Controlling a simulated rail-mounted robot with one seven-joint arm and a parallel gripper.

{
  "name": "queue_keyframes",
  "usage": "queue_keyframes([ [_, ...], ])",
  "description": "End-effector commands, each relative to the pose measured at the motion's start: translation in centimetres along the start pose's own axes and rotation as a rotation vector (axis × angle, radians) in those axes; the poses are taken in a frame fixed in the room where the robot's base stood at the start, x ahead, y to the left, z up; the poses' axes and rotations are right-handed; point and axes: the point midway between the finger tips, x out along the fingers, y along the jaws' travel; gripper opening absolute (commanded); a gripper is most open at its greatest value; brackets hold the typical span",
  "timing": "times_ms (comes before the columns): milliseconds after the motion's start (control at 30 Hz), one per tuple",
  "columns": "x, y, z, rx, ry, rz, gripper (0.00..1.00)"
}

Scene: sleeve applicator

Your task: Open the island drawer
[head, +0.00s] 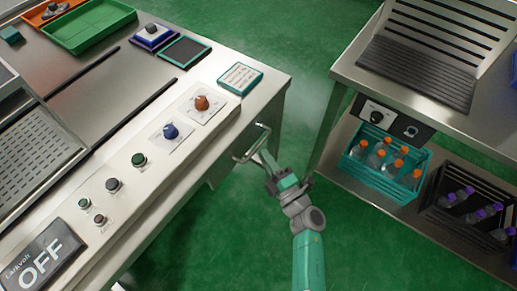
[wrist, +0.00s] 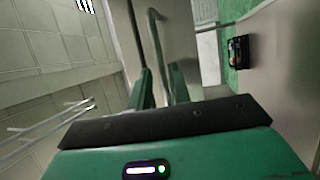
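The island drawer shows a metal bar handle (head: 251,144) that stands out from the side of the island, below its counter edge. Much of the drawer front is hidden under the counter. My gripper (head: 262,156) reaches up to this handle. In the wrist view, the handle (wrist: 155,40) runs down between the two fingers of my gripper (wrist: 162,82). The fingers stand apart on either side of the bar with a small gap, and I see no firm grip on it. The drawer looks shut.
The island counter (head: 130,125) carries knobs, trays and an OFF sign (head: 40,262). At right stands a metal table (head: 350,70); a teal crate of orange-capped bottles (head: 380,185) and a dark crate (head: 450,222) sit on its lower shelf. Green floor lies free between.

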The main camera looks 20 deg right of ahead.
Motion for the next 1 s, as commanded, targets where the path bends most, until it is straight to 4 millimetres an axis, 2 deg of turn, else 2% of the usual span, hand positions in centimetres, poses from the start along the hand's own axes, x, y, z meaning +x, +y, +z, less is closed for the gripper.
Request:
queue_keyframes([
  [100,2.3,-0.4,0.0,0.000,0.003,0.002,0.19],
  [300,4.5,-0.2,0.0,0.001,0.001,0.001,0.19],
  [567,4.8,0.0,0.0,0.002,-0.001,0.001,0.19],
  [700,4.8,0.0,0.0,0.002,-0.001,0.001,0.00],
  [1000,4.5,0.1,0.1,0.002,0.000,0.001,0.00],
])
